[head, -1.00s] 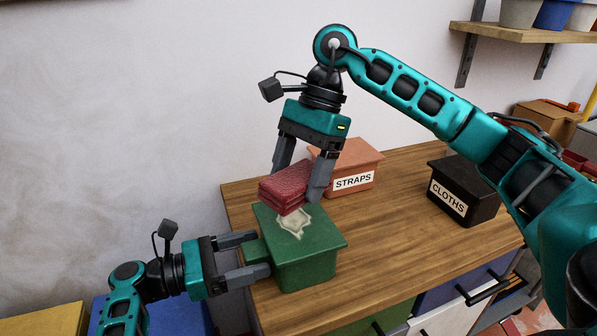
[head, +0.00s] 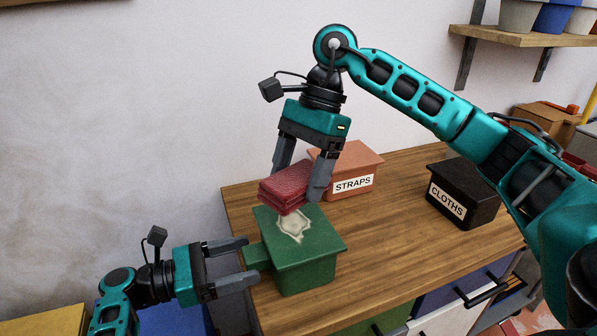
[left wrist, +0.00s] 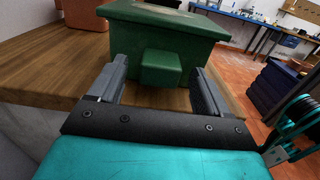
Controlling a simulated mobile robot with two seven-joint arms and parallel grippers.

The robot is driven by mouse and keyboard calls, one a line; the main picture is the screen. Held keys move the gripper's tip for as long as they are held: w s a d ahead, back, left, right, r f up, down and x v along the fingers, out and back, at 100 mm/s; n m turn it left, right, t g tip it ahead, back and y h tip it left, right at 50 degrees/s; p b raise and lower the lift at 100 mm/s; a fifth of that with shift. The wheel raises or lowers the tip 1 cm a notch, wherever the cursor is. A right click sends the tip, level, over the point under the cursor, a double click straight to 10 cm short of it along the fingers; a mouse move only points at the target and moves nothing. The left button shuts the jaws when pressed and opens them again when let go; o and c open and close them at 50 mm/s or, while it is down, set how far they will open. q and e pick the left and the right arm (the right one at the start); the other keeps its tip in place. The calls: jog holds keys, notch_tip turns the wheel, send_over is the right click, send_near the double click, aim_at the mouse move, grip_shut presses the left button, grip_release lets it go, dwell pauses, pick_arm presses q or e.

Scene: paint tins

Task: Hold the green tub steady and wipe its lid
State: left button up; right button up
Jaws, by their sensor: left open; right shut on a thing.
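The green tub (head: 308,268) stands near the left front of the wooden bench, with a pale patch (head: 293,226) on its lid. A green block-shaped handle (head: 257,256) sticks out of its left side. My left gripper (head: 252,260) is open, its fingers on either side of the handle; the left wrist view shows the handle (left wrist: 162,68) between the fingertips with gaps on both sides. My right gripper (head: 296,183) is shut on a folded red cloth (head: 287,187), held at the back edge of the lid. I cannot tell whether the cloth touches the lid.
An orange box labelled STRAPS (head: 358,165) stands behind the tub. A black box labelled CLOTHS (head: 463,192) stands at the right of the bench (head: 392,238). The bench between them is clear. A wall shelf (head: 520,38) holds pots at the upper right.

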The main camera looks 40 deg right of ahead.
pick_arm(q)
jog(key=shift+d, duration=0.15)
jog(key=shift+x, duration=0.8)
jog(key=c, duration=1.4)
jog(key=shift+f, duration=0.1)
pick_arm(e)
jog(key=shift+f, duration=0.1)
pick_arm(q)
jog(key=shift+f, duration=0.15)
pick_arm(e)
jog(key=shift+f, duration=2.4)
